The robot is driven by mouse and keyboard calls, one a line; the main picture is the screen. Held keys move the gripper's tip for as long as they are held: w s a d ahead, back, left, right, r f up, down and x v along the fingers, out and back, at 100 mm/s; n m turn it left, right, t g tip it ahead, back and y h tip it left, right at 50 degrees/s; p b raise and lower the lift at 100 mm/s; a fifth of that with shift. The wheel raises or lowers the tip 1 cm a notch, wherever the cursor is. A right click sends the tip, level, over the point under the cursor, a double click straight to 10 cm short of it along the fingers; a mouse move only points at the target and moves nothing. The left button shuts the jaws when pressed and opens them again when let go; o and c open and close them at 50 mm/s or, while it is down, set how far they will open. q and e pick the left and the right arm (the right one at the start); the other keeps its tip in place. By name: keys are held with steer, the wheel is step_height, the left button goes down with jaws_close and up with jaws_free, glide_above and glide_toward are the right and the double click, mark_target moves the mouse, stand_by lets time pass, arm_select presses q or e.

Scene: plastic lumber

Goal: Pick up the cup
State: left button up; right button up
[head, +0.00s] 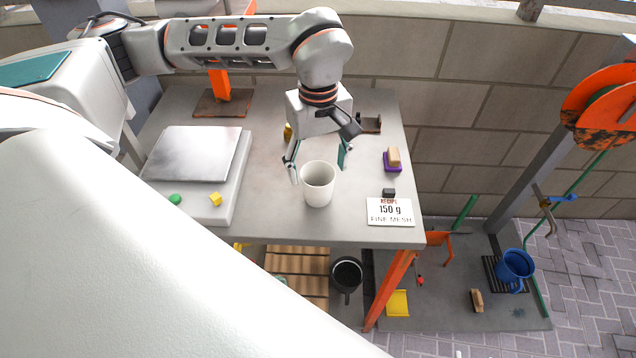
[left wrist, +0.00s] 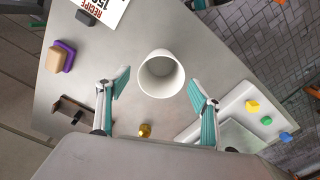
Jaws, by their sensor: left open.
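A white cup (head: 318,187) stands upright on the grey table (head: 270,222) near its front edge. In the left wrist view the cup (left wrist: 161,75) is seen from above, with its opening visible and nothing seen inside. My left gripper (head: 318,170) is open just behind the cup in the head view. In the left wrist view its fingertips (left wrist: 158,77) are spread to either side of the cup, and no contact shows. My right gripper is not in view.
A scale (head: 190,165) with a metal plate sits left, with green (head: 175,199) and yellow (head: 215,199) knobs. A recipe card (head: 390,211) lies right of the cup. A brush on a purple base (head: 393,160) is behind it. A brass item (left wrist: 145,130) stands near the gripper.

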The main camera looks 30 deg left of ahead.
mark_target(318, 183)
arm_select(q)
steer(key=f, duration=0.4)
steer(key=shift+s+f, duration=0.1)
steer(key=shift+s, duration=0.1)
steer(key=shift+w+f, duration=0.1)
steer(key=shift+f, duration=0.45)
steer(key=c, duration=1)
steer(key=shift+o, duration=0.2)
